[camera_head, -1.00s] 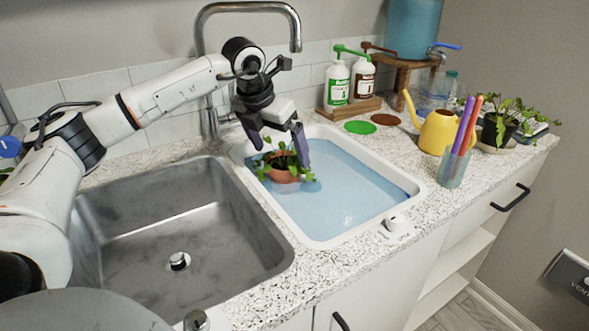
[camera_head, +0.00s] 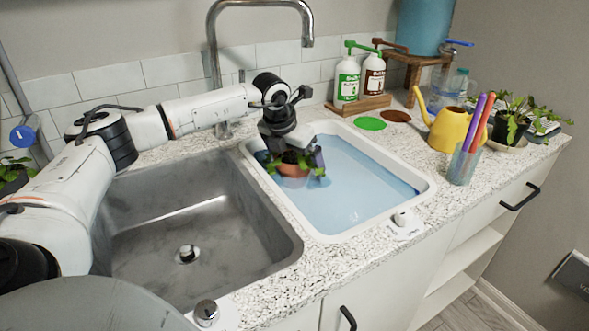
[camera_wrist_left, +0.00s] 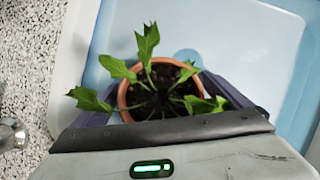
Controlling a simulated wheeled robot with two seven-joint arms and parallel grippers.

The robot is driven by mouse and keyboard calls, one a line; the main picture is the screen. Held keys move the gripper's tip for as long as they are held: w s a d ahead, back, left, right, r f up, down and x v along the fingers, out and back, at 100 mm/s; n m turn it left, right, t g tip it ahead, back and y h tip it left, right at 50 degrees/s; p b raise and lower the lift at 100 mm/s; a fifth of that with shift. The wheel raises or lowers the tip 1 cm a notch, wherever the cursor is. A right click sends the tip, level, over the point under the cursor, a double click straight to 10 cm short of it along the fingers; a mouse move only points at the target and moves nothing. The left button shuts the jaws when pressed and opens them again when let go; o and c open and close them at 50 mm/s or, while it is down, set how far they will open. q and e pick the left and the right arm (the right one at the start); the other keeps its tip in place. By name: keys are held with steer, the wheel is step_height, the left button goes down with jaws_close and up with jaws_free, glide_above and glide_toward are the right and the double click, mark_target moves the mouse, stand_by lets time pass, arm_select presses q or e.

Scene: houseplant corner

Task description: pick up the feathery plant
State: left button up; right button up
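A plant with lobed, pointed green leaves (camera_wrist_left: 147,42) grows in a terracotta pot (camera_head: 292,171) of dark soil. It stands in the white tub (camera_head: 323,236) with blue water, near the tub's back left. I cannot tell if this is the feathery plant. My left gripper (camera_head: 291,160) is lowered over it from above. In the left wrist view my two dark fingers (camera_wrist_left: 160,100) lie on either side of the pot (camera_wrist_left: 124,97), and they look spread, with no clear grip. The gripper hides part of the leaves. My right gripper is not in view.
A steel sink (camera_head: 200,215) lies left of the tub, with a faucet (camera_head: 212,60) behind. To the right stand a yellow watering can (camera_head: 450,130), a glass of pens (camera_head: 461,168) and a dark-potted plant (camera_head: 510,125). Another plant (camera_head: 12,175) shows at far left. Bottles (camera_head: 347,80) stand behind.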

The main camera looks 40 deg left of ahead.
arm_select(q)
steer(key=c, duration=1.1)
steer(key=shift+r, duration=0.1)
steer(key=shift+c, duration=1.3)
